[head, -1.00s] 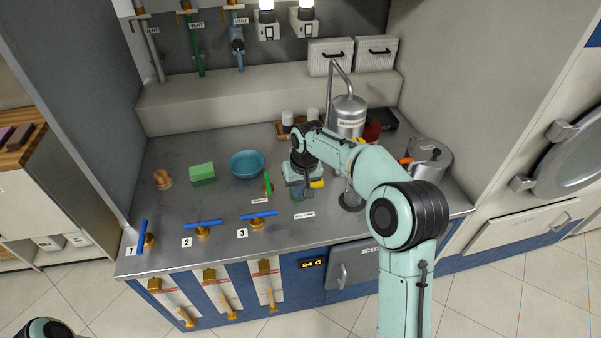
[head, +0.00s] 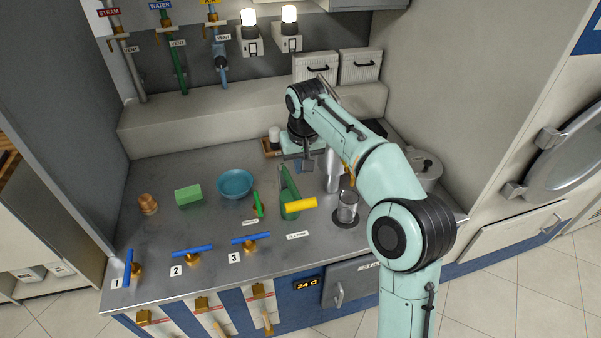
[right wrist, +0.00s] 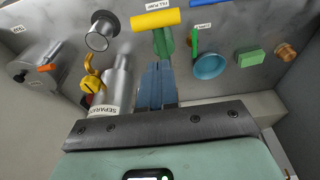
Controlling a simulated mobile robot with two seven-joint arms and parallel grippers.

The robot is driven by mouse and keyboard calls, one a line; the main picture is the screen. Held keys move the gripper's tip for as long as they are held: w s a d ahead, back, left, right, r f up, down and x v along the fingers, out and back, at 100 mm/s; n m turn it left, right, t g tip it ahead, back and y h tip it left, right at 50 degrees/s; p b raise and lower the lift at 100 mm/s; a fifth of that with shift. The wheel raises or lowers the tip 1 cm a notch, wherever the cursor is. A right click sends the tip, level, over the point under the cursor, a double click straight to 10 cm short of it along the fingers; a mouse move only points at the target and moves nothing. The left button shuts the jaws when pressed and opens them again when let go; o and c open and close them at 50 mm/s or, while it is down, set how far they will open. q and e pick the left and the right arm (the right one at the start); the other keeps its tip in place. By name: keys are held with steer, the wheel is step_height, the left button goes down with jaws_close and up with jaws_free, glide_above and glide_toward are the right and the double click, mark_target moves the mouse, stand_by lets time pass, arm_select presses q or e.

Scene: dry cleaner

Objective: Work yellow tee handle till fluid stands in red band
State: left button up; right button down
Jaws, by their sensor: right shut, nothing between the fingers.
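The yellow tee handle (head: 300,205) sits on the green fill pump (head: 287,185) at the middle of the counter. In the right wrist view the yellow tee handle (right wrist: 155,19) lies beyond my fingertips, apart from them. My right gripper (head: 307,166) is shut and empty, above and behind the handle; its closed fingers also show in the right wrist view (right wrist: 157,80). A clear glass cylinder (head: 347,206) stands to the right of the handle. I cannot make out a red band or fluid level. The separator (right wrist: 114,88) is partly hidden by my arm in the head view.
Blue-handled valves 1 (head: 128,268), 2 (head: 192,251) and 3 (head: 250,239) line the front edge. A blue bowl (head: 235,184), green sponge (head: 188,195) and small green-handled valve (head: 257,204) stand left of the pump.

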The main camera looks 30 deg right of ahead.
steer(key=b, duration=0.2)
glide_toward(299, 201)
steer(key=x, duration=0.5)
steer(key=shift+w+d+f, duration=0.1)
steer(key=shift+w+d, duration=0.1)
steer(key=shift+w, duration=0.15)
steer(key=shift+s+f, duration=0.25)
steer(key=shift+f, duration=0.4)
arm_select(q)
steer(key=s+f, duration=0.3)
steer(key=shift+s, duration=0.2)
steer(key=shift+w, duration=0.1)
arm_select(e)
steer(key=shift+w, duration=0.15)
